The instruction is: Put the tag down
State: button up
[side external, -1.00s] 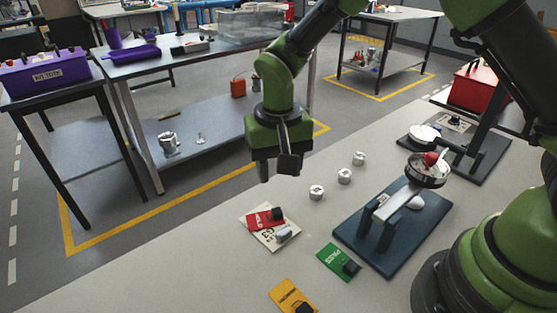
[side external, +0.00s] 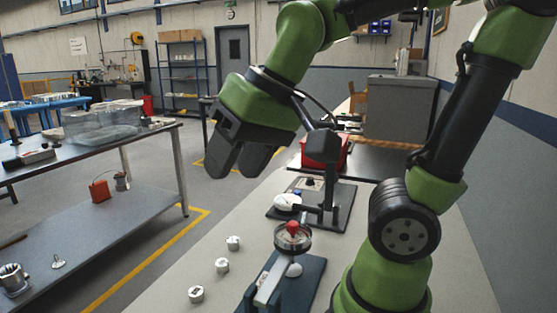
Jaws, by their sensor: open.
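No tag shows in the current side external view; the part of the bench where the tags lay a second ago is outside the picture. My gripper (side external: 240,167) is raised well above the bench, its two dark fingers pointing down. It is open, and no tag can be seen between or below the fingers. Three small metal housings (side external: 222,265) stand in a row on the pale bench (side external: 180,270), below my gripper in the picture.
A dark blue fixture (side external: 307,287) with a red-knobbed round dial (side external: 293,237) stands right of the housings. Behind it are a black stand base (side external: 341,211) with a white disc (side external: 288,202) and a red box (side external: 321,153). A grey table (side external: 95,138) stands across the aisle.

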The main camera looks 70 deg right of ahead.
jog(key=shift+t, duration=0.9)
jog(key=s, duration=0.5)
jog(key=shift+s+d+r, duration=0.1)
jog(key=shift+d, duration=0.3)
